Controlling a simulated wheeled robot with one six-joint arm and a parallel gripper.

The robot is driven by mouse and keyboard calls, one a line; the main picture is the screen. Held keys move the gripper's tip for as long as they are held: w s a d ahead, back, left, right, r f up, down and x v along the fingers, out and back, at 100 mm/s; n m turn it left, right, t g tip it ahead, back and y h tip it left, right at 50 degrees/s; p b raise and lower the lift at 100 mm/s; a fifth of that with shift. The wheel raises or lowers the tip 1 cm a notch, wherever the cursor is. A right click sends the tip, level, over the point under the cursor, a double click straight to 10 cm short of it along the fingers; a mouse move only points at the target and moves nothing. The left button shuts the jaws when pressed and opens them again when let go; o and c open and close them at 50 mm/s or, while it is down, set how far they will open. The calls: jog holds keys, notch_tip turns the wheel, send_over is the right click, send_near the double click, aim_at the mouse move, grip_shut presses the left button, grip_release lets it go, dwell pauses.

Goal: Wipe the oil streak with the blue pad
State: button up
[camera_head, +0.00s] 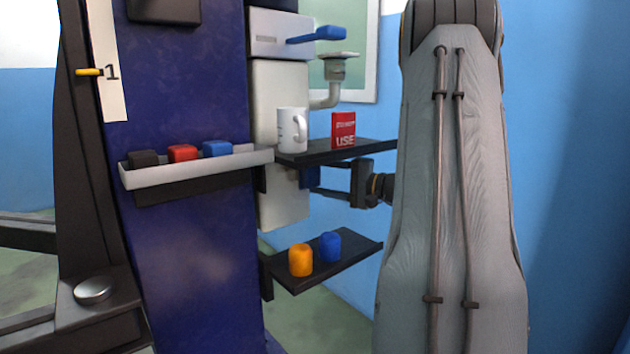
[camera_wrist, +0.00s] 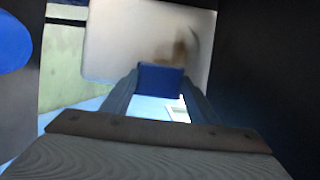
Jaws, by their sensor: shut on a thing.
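My gripper (camera_head: 326,187) is shut on the blue pad (camera_head: 307,179), in the head view just under the upper dark shelf. The pad (camera_wrist: 160,79) also shows between the fingers in the wrist view. A brownish oil streak (camera_wrist: 181,48) shows on the pale panel (camera_wrist: 120,40), just beyond the pad's edge. Whether the pad touches the panel is unclear. In the head view the pale panel (camera_head: 281,205) is seen from the side, and the streak cannot be made out.
The upper shelf (camera_head: 365,150) holds a white mug (camera_head: 291,130) and a red box (camera_head: 343,130). The lower shelf (camera_head: 300,283) bears an orange cylinder (camera_head: 300,260) and a blue cylinder (camera_head: 330,247). A pale ledge (camera_head: 195,174) holds several small blocks.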

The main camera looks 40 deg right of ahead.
jog(key=shift+d+r+p, duration=0.1)
jog(key=shift+r+p, duration=0.55)
jog(key=shift+r, duration=0.5)
jog(key=shift+s+a+b, duration=0.2)
jog(key=shift+a+b, duration=0.95)
jog(key=shift+a, duration=5.8)
jog(key=s, duration=0.6)
jog(key=shift+d+p, duration=0.2)
jog(key=shift+p, duration=0.1)
jog(key=shift+s, duration=0.1)
